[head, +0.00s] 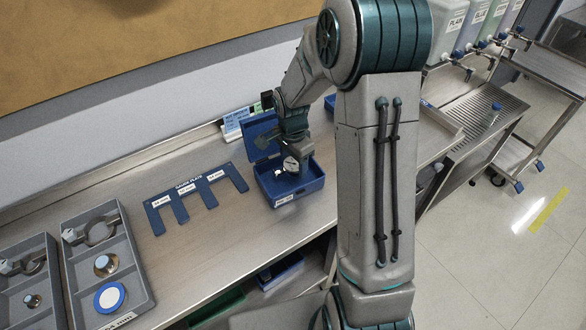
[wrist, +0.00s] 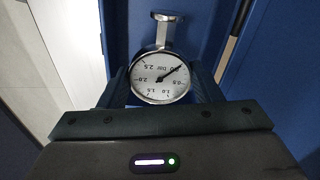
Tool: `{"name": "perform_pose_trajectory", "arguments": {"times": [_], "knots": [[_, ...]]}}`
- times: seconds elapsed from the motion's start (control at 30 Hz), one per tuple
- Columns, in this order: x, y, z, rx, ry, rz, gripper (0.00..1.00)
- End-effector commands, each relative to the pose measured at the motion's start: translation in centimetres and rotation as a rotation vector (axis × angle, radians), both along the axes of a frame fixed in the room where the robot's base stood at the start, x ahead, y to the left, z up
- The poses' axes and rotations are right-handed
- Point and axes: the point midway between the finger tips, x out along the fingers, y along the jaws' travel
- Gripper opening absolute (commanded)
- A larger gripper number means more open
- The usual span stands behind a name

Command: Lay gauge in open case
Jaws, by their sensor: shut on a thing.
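The gauge (wrist: 160,78) is a round silver dial with a white face and a short flanged stem. In the wrist view it sits between the two fingers of my gripper (wrist: 163,88), which are shut on it. In the head view the gauge (head: 291,165) shows as a small white disc at my gripper (head: 296,160). The open case (head: 290,187) is blue, with its lid (head: 261,135) raised at the back. My gripper and the gauge are over or inside the case; whether the gauge touches its floor I cannot tell.
A blue gauge plate (head: 197,198) with slots lies left of the case. Grey trays (head: 138,290) with fittings stand farther left. Small label cards (head: 235,122) stand by the wall behind the case. Bare steel bench lies in front of the plate.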

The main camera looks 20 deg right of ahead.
Motion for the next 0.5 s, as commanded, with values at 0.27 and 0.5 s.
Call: {"name": "perform_pose_trajectory", "arguments": {"times": [0.27, 0.5], "knots": [[0.1, 0.2, -2.5, 0.001, 0.005, -0.001, 0.33], [0.2, 0.1, -4.2, 0.001, 0.000, -0.002, 0.33]]}}
